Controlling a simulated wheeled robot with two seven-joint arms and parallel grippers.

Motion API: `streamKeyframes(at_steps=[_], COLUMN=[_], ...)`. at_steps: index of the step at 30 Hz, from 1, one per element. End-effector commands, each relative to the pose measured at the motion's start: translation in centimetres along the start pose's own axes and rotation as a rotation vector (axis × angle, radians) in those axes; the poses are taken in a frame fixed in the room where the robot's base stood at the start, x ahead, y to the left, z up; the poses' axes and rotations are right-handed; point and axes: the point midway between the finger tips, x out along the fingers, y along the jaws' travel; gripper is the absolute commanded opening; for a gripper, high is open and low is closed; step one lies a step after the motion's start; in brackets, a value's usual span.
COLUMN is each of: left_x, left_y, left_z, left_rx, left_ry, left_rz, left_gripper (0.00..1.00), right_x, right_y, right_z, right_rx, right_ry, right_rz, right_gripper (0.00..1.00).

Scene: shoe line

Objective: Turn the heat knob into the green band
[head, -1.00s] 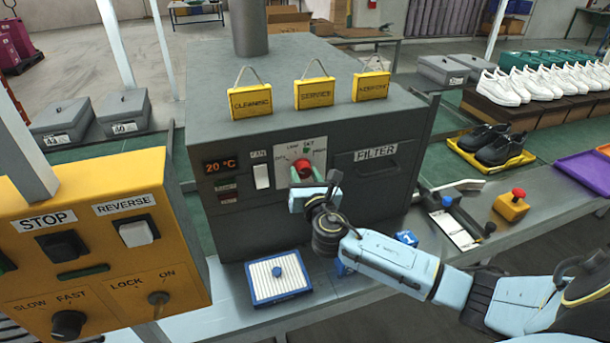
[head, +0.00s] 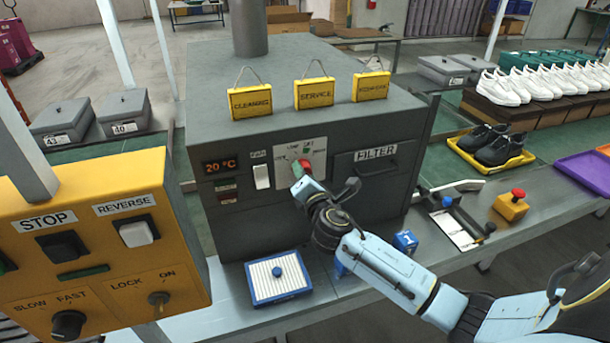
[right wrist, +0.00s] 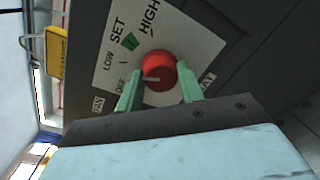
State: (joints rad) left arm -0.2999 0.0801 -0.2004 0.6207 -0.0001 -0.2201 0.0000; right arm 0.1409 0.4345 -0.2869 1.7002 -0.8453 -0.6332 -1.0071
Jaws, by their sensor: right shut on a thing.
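The red heat knob (head: 305,164) sits on a white dial plate on the front of the grey oven. It also shows in the right wrist view (right wrist: 160,66). The plate reads OFF, LOW, SET and HIGH, and the green band (right wrist: 130,41) lies by SET. The knob's white mark points left in the wrist view, toward the OFF and LOW side, off the green band. My right gripper (head: 301,175) has its green fingers on either side of the knob and is shut on it. My left gripper is out of view.
The display (head: 220,165) reads 20 °C, beside a white FAN switch (head: 261,176). A yellow control box (head: 105,235) stands at the front left.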

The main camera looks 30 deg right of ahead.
Motion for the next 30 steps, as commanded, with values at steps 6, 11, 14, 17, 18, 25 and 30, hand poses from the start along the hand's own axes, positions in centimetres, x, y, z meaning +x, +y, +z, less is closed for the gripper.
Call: streamKeyframes(at_steps=[6,11,14,17,18,25,30], left_x=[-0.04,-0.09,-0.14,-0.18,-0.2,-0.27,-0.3], left_y=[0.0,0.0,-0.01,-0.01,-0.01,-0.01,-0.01], left_z=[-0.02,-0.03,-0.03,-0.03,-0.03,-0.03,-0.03], left_rx=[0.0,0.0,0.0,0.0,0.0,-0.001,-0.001], left_ry=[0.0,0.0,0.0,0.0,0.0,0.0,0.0], left_rz=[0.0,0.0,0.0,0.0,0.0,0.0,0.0], left_gripper=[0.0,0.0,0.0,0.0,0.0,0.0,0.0], right_x=[0.01,0.0,0.01,0.01,0.02,0.03,0.04], right_y=[-0.01,-0.04,-0.05,-0.03,-0.04,-0.04,-0.08], right_z=[0.11,0.15,0.2,0.18,0.21,0.23,0.27], right_rx=[0.211,0.354,0.434,0.506,0.53,0.639,0.68], right_ry=[0.013,0.023,0.028,0.034,0.035,0.044,0.046], right_rz=[-0.004,-0.006,-0.007,-0.007,-0.007,-0.008,-0.009], right_gripper=[0.15,0.15,0.15,0.15,0.15,0.15,0.15])
